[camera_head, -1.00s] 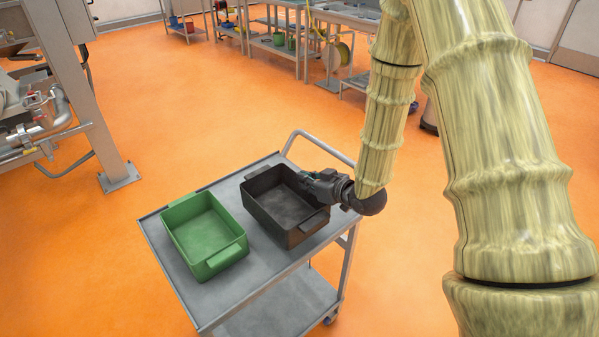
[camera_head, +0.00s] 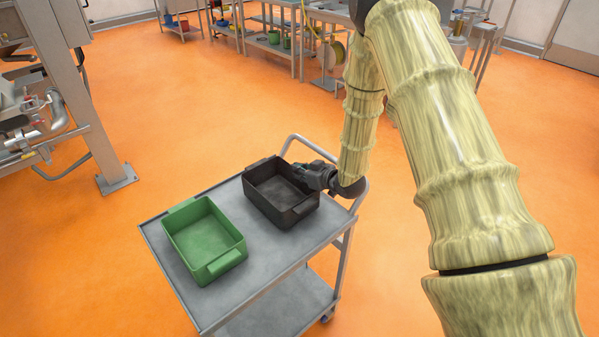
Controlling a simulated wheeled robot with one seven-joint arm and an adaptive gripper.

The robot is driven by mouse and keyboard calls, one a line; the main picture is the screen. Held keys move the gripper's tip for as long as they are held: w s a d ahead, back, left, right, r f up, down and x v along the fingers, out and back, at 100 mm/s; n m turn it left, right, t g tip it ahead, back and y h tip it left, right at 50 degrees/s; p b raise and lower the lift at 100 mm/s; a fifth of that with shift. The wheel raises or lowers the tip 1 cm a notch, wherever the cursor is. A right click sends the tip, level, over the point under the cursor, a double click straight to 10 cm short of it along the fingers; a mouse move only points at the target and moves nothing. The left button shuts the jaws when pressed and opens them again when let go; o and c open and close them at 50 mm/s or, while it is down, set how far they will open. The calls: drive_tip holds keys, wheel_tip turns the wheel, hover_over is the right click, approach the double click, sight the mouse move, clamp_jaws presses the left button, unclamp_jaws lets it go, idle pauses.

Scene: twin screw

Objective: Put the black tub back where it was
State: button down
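The black tub (camera_head: 268,208) is upright at the back right of the grey cart top, beside the green tub (camera_head: 205,240), with a gap between them. It appears to be on or just above the cart top; I cannot tell whether it touches. It looks empty. My gripper (camera_head: 306,174) is at the black tub's right wall, near the rim. The fingertips are small and partly hidden, but the tub has moved along with the gripper, so it appears shut on that wall.
The grey cart (camera_head: 262,272) has a push handle (camera_head: 330,156) at the back right, close to my gripper. The front right of its top is bare. A metal machine (camera_head: 95,110) stands at the left. Benches (camera_head: 275,45) stand far behind. Orange floor is open around.

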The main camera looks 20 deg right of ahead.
drive_tip(key=shift+f, duration=0.5)
drive_tip(key=shift+f, duration=0.2)
drive_tip(key=c, duration=1.6)
unclamp_jaws()
drive_tip(key=shift+c, duration=0.2)
drive_tip(key=shift+r, duration=0.1)
drive_tip(key=shift+r, duration=0.15)
drive_tip(key=shift+s+d, duration=0.15)
drive_tip(key=shift+s, duration=0.2)
drive_tip(key=b+v, duration=0.2)
drive_tip(key=v, duration=0.9)
drive_tip(key=shift+s+d+r, duration=0.1)
drive_tip(key=shift+s, duration=0.05)
